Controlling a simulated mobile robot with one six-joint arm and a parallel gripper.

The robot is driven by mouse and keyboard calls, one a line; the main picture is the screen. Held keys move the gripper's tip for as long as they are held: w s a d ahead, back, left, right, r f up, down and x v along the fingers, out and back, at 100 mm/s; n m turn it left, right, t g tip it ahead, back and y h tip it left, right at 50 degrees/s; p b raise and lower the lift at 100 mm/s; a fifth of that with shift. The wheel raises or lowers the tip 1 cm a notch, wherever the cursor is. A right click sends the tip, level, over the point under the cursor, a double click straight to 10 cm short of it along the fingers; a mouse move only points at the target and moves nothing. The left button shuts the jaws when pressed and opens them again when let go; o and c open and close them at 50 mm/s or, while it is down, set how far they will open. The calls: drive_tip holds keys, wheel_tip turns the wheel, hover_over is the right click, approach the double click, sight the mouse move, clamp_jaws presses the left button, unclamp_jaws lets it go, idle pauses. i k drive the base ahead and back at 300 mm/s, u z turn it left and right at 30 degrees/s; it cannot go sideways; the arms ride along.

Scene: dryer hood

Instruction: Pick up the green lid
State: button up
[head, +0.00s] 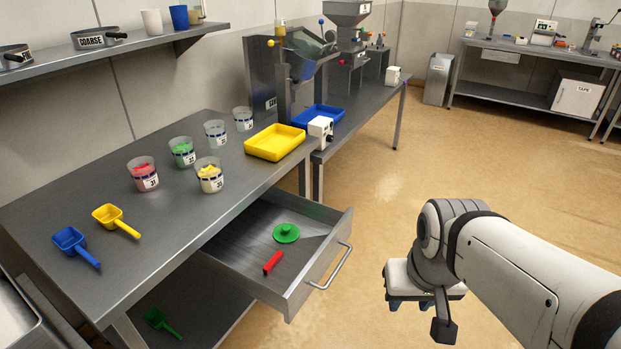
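The green lid (286,233) is a round disc with a small raised knob. It lies flat on the floor of the open grey drawer (325,249), towards its back right. My gripper (412,303) is to the right of the drawer, apart from it and from the lid, and hangs over the tan floor. Its fingertips are small and partly hidden under the white gripper body, so I cannot tell whether they are open or shut.
A red object (272,263) lies beside the lid in the drawer. The drawer's handle (331,268) sticks out towards my arm. Above, the metal table (130,262) holds several cups, a yellow tray (275,143), a yellow scoop (115,219) and a blue scoop (75,245).

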sight(283, 234)
drive_tip(key=u, duration=0.15)
drive_tip(key=i, duration=1.05)
drive_tip(key=u, duration=0.7)
